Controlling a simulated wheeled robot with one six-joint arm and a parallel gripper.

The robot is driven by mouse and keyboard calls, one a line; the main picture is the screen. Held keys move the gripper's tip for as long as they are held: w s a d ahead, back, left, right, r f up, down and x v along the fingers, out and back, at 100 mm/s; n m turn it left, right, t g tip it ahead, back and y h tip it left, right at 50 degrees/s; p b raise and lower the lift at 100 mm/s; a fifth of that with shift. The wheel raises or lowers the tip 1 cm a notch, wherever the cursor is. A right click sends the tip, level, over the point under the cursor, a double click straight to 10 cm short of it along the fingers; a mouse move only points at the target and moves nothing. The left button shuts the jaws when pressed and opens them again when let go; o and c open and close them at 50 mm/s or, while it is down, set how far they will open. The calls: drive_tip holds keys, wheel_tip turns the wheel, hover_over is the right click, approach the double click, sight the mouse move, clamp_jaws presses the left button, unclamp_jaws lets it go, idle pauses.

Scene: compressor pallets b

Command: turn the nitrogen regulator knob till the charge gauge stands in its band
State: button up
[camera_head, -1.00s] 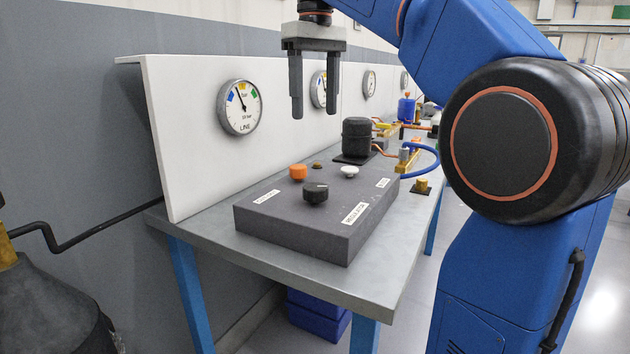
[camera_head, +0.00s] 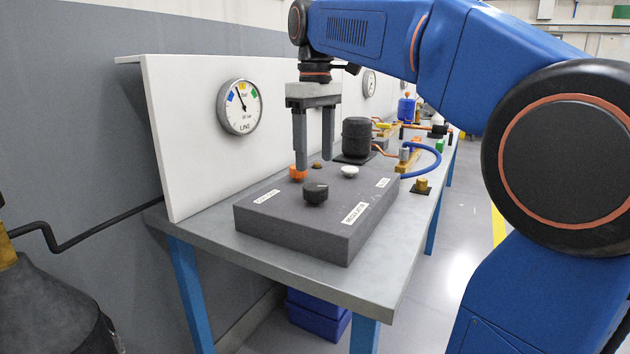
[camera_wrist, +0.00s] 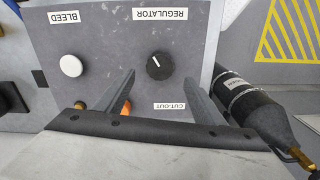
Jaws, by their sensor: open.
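The black regulator knob (camera_head: 316,192) sits on the grey control box (camera_head: 290,235); in the wrist view the knob (camera_wrist: 160,66) carries a white pointer line, near the REGULATOR label (camera_wrist: 160,14). My gripper (camera_head: 314,165) points down above the box, its two fingers apart and empty. In the head view the fingertips overlap the orange knob (camera_head: 297,173). In the wrist view my gripper (camera_wrist: 160,85) has a finger to either side of the regulator knob, apart from it. The LINE gauge (camera_head: 240,107) has its needle up and left, near the yellow mark. The charge gauge cannot be made out.
A white bleed knob (camera_head: 349,171) and a small brass part (camera_head: 317,165) are also on the box. A black compressor (camera_head: 356,138) with pipes stands behind. The white gauge panel (camera_head: 190,140) runs along the bench's left side.

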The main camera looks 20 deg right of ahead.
sight(315, 186)
wheel_tip(315, 186, down, 7)
drive_tip(key=shift+r, duration=0.1)
idle(0.4)
drive_tip(key=c, duration=1.1)
drive_tip(key=shift+o, duration=0.2)
drive_tip(key=m, duration=0.5)
drive_tip(key=o, duration=1.1)
drive_tip(key=shift+c, duration=0.2)
